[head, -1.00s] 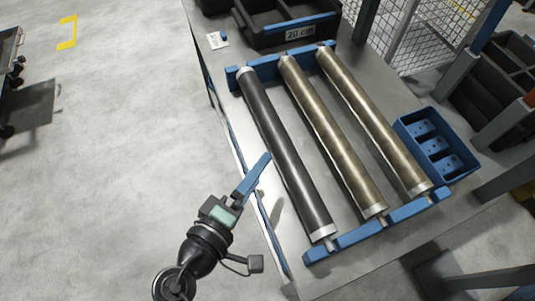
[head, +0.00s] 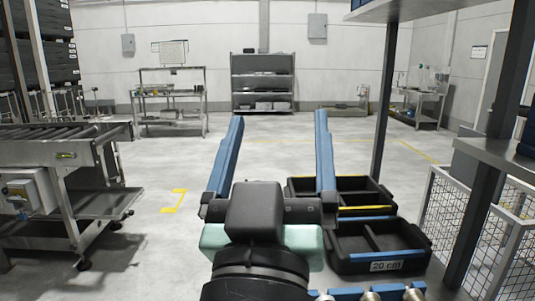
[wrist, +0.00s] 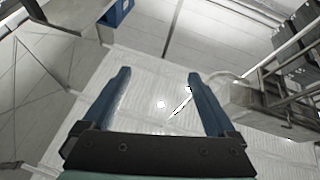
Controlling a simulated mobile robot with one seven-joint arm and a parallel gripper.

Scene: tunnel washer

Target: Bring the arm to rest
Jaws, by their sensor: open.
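My gripper (head: 278,155) is raised in front of the head camera, with its two blue fingers spread wide apart and pointing away from me. Nothing is between the fingers. The gripper also shows in the wrist view (wrist: 158,88), open and empty, with a pale, brightly lit surface far beyond the fingertips. The fingers touch nothing in either view.
Black bins (head: 378,262), one labelled 20 cm, stand at the lower right beside roller ends (head: 414,294). A wire mesh guard (head: 470,228) and dark post are at right. A roller conveyor (head: 60,150) stands at left. The floor (head: 180,238) between is clear.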

